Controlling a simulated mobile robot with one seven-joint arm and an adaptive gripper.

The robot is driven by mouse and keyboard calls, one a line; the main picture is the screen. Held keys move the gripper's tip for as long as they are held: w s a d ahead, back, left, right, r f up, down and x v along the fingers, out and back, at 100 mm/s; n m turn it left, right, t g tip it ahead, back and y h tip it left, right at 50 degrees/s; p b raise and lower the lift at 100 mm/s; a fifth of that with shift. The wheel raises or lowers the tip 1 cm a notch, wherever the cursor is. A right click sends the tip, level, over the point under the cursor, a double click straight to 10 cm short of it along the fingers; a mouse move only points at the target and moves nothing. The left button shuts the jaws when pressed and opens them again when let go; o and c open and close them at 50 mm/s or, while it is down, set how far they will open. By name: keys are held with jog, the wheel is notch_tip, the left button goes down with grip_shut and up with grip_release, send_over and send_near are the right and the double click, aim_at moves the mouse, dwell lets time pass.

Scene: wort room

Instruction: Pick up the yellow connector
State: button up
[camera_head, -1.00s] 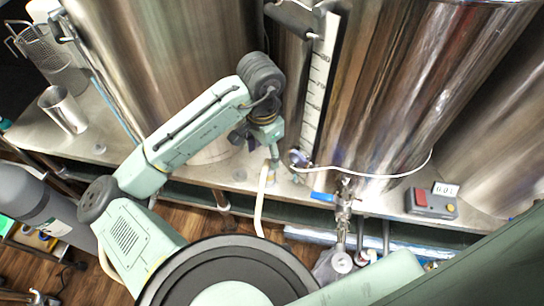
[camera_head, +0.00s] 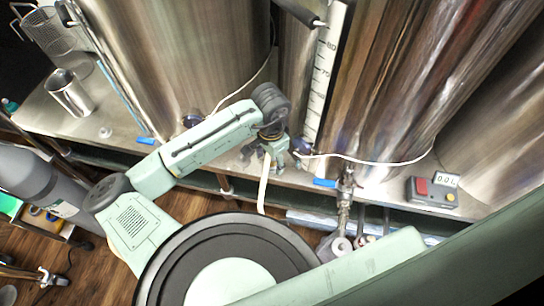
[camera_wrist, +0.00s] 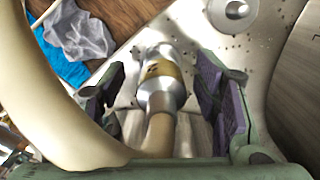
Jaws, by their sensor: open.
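The yellow connector (camera_wrist: 163,75) is a metal fitting with a yellowish band, on the end of a pale hose (camera_wrist: 160,135). In the wrist view it lies between the two fingers of my gripper (camera_wrist: 165,92), with visible gaps on both sides. The fingers are apart and not closed on it. In the head view my gripper (camera_head: 276,153) is low over the steel bench edge beside a tank, with the pale hose (camera_head: 263,187) hanging below. The connector cannot be made out clearly there.
Large steel tanks (camera_head: 175,60) stand behind my gripper. A valve with a blue handle (camera_head: 325,183) and a white cable (camera_head: 375,161) are to its right. A control box (camera_head: 432,191) sits farther right. A steel cup (camera_head: 70,93) stands at left. A thick pale hose (camera_wrist: 55,90) fills the wrist view's left.

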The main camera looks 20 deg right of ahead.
jog(key=c, duration=1.3)
notch_tip(320, 180, up, 10)
jog(key=shift+r+b, duration=0.1)
jog(key=shift+b, duration=0.25)
jog(key=shift+r+p, duration=2.1)
jog(key=shift+r, duration=0.1)
